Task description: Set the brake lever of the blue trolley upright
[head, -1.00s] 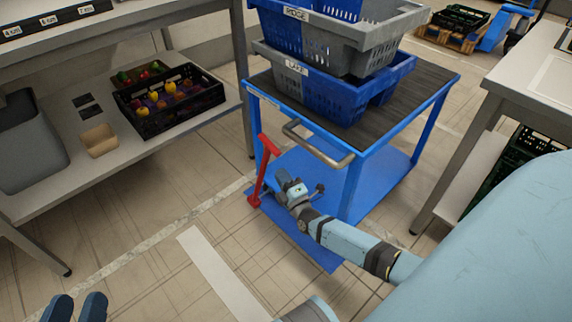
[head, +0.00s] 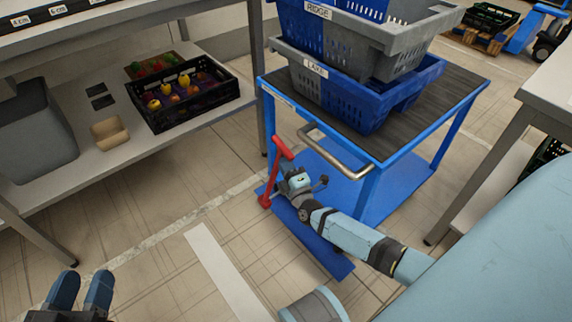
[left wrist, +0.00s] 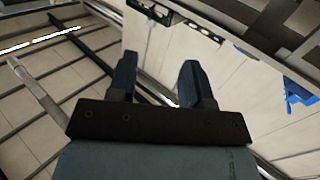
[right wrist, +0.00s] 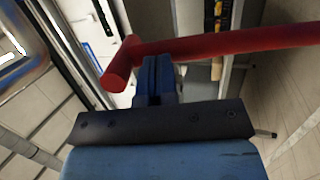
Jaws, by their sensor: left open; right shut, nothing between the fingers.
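The blue trolley (head: 368,192) stands in the middle of the head view. Its red brake lever (head: 283,147) is at the near left corner, its shaft close to upright and leaning slightly right in the picture; I cannot tell the exact angle. My right gripper (head: 284,178) is shut and empty beside the shaft. In the right wrist view its closed fingers (right wrist: 157,68) are right by the red lever (right wrist: 230,42), overlapping its near end; contact is unclear. My left gripper (head: 83,282) is open and empty at the lower left, far from the lever; it also shows in the left wrist view (left wrist: 158,70).
A grey crate (head: 400,62) and a blue crate (head: 372,118) are stacked on the trolley. A metal handle bar (head: 318,152) juts out above my right gripper. A shelf table (head: 150,140) stands left, another table (head: 500,155) right. The floor in front is clear.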

